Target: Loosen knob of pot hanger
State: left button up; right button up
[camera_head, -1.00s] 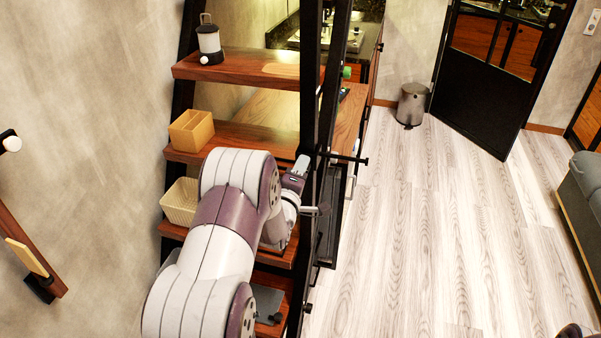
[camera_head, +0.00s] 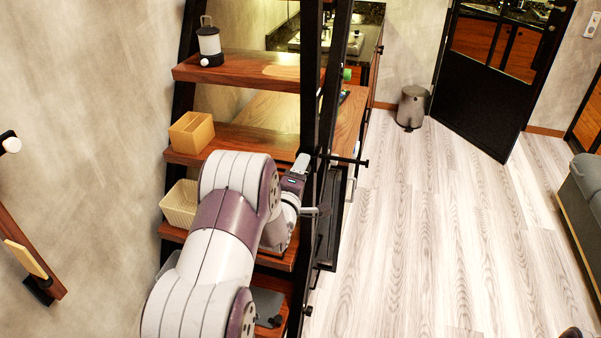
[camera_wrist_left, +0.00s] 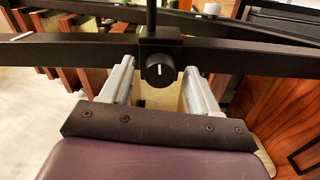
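The pot hanger's knob (camera_wrist_left: 160,70) is round and black with a short white mark on its face. It sits on a black block (camera_wrist_left: 160,36) clamped at a black rail (camera_wrist_left: 85,50), with a thin rod rising from the block. My left gripper (camera_wrist_left: 158,84) is open, with one pale finger on each side of the knob and a visible gap to it on both sides. My right gripper is not in view.
Black posts (camera_head: 311,80) stand close to my left gripper. A bin (camera_head: 411,107) stands near the door (camera_head: 490,85).

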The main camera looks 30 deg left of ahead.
pick_arm(q)
jog(key=b+v, duration=0.1)
jog(key=v, duration=1.1)
jog(key=shift+s, duration=0.4)
